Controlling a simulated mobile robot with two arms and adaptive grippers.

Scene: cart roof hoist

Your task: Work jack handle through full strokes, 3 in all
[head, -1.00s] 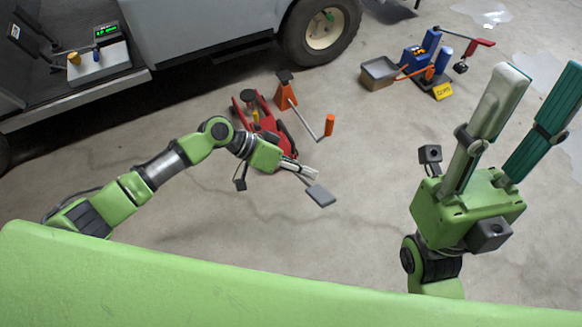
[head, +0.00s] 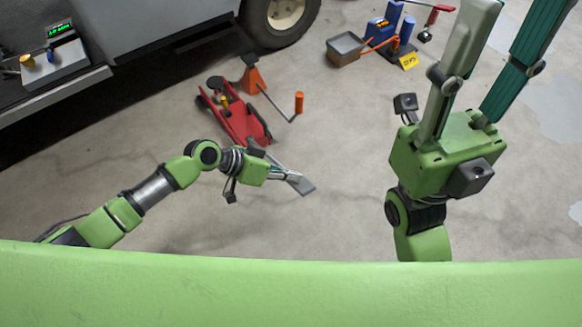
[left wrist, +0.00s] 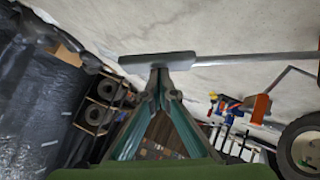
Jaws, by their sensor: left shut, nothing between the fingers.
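The red floor jack (head: 243,122) stands on the concrete by the vehicle. Its grey handle rod (head: 275,160) reaches toward the lower right and ends in a flat grey paddle (head: 303,187). My left gripper (head: 291,176) is shut and empty, its tips against or very near the paddle; I cannot tell if they touch. In the left wrist view, the shut tips (left wrist: 158,84) are just under the grey paddle (left wrist: 157,61), and the rod (left wrist: 255,57) runs right. My right gripper (head: 510,25) is open and empty, its fingers spread upward, tips outside the picture.
An orange stand (head: 252,78) with a crank ending in an orange grip (head: 298,102) is close behind the jack. A grey tray (head: 346,48) and blue device (head: 385,30) stand farther back. A control box (head: 55,66) sits upper left. Floor in front is clear.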

